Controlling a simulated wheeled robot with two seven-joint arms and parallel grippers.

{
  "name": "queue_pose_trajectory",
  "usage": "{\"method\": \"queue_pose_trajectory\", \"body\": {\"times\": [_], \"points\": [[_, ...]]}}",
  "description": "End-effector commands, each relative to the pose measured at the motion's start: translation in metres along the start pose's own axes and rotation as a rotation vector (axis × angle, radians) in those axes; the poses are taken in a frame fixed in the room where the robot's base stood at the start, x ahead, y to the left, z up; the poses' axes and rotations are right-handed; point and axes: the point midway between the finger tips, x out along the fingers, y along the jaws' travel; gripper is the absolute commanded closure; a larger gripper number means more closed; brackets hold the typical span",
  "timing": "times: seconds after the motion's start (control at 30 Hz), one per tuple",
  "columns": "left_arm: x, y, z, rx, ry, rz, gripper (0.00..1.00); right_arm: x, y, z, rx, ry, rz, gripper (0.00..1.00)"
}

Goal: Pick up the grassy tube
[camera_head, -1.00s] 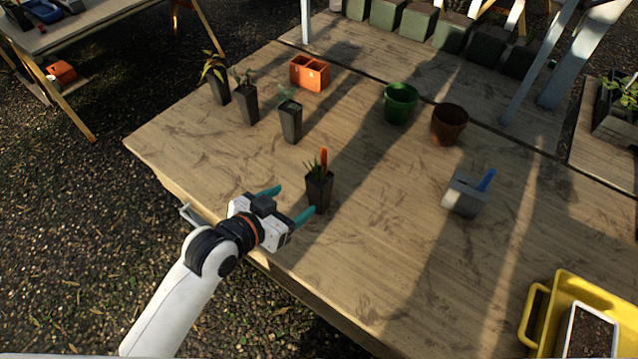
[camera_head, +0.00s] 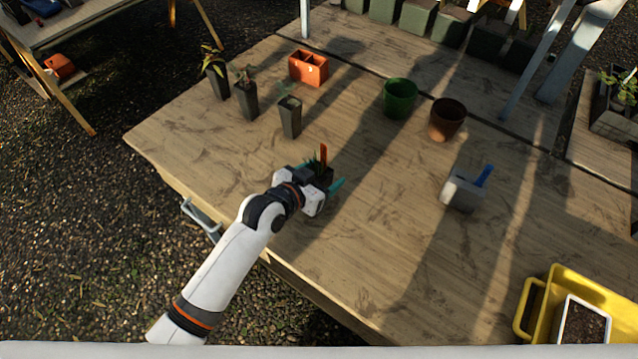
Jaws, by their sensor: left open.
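The grassy tube (camera_head: 323,173) is a dark square pot with spiky green leaves and an orange tag, standing upright on the wooden table. My left gripper (camera_head: 316,183) is at the tube from the near left side and hides its lower part. Its jaws are open, with one teal finger showing at the tube's right side; the other finger is mostly hidden. I cannot tell whether the fingers touch the tube. My right gripper is not in view.
Three other dark tubes (camera_head: 290,116) stand at the upper left, near an orange double pot (camera_head: 308,68). A green pot (camera_head: 399,100), a brown pot (camera_head: 447,120) and a grey box with a blue handle (camera_head: 462,192) stand right. A yellow tray (camera_head: 533,300) is lower right.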

Motion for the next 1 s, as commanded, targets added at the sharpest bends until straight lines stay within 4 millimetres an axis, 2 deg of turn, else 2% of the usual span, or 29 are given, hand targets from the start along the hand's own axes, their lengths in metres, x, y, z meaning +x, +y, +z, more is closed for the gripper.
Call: {"method": "queue_pose_trajectory", "body": {"times": [0.13, 0.37, 0.6, 0.7, 0.9, 1.0], "points": [[0.0093, -0.0002, 0.0, 0.0, 0.0, 0.0, 0.29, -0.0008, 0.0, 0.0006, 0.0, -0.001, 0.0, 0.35], [0.0098, 0.0, -0.0003, 0.001, 0.0, 0.0, 0.29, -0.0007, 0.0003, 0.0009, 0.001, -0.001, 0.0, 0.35], [0.0096, 0.0002, -0.0004, 0.001, 0.001, 0.001, 0.69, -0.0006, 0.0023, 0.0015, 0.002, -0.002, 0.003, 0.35], [0.0095, 0.0003, 0.0003, 0.001, -0.001, 0.001, 0.82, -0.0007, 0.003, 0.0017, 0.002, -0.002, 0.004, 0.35], [0.0092, 0.0003, 0.0009, 0.001, -0.001, 0.001, 0.82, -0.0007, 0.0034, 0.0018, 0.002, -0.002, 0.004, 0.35], [0.007, 0.0004, 0.0075, 0.002, -0.003, 0.001, 0.82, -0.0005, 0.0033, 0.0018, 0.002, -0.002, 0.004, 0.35]]}}
